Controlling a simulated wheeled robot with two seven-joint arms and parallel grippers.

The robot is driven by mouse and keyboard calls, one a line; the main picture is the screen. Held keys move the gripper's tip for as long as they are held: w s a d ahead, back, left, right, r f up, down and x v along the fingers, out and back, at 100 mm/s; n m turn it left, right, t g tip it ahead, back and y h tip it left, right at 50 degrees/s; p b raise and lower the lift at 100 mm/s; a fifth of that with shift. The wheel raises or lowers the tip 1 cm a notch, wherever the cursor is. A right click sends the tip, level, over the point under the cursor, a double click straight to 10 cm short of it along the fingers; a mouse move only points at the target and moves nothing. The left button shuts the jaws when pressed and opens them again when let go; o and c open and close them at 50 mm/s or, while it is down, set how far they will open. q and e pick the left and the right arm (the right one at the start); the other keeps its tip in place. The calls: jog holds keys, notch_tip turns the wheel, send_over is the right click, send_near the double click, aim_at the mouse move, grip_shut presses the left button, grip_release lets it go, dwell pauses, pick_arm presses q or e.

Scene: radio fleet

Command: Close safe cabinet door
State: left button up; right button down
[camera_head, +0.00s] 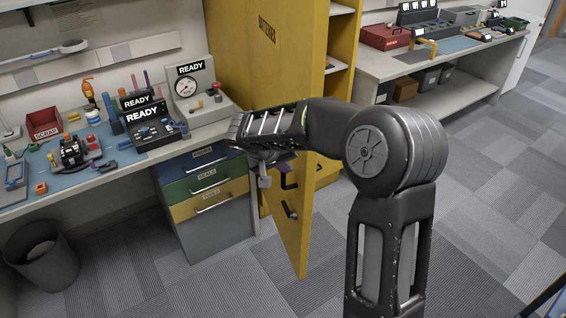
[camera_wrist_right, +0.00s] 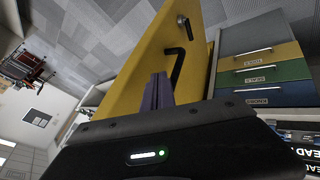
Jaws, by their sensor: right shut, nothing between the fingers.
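The yellow safe cabinet (camera_head: 344,52) stands at the back centre, with shelves showing to the right of its door. Its yellow door (camera_head: 293,235) is open and swung out toward me; it also shows in the right wrist view (camera_wrist_right: 135,75). The door carries a black handle (camera_head: 289,181), seen in the wrist view too (camera_wrist_right: 178,68), and a metal lock below it (camera_head: 289,210). My right gripper (camera_head: 286,167), with purple fingers (camera_wrist_right: 157,92), is shut and empty close to the door face near the handle. I cannot tell whether it touches. My left gripper is out of view.
A workbench (camera_head: 105,178) with READY instruments and coloured drawers (camera_head: 203,178) stands left of the door, close to its edge. A bin (camera_head: 42,255) is at lower left. Another bench (camera_head: 375,68) is at right.

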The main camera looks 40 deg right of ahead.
aim_at(298, 177)
jog(key=p+x, duration=0.1)
jog(key=x, duration=0.5)
jog(key=shift+d+f, duration=0.15)
jog(key=shift+f, duration=0.05)
jog(key=shift+d, duration=0.15)
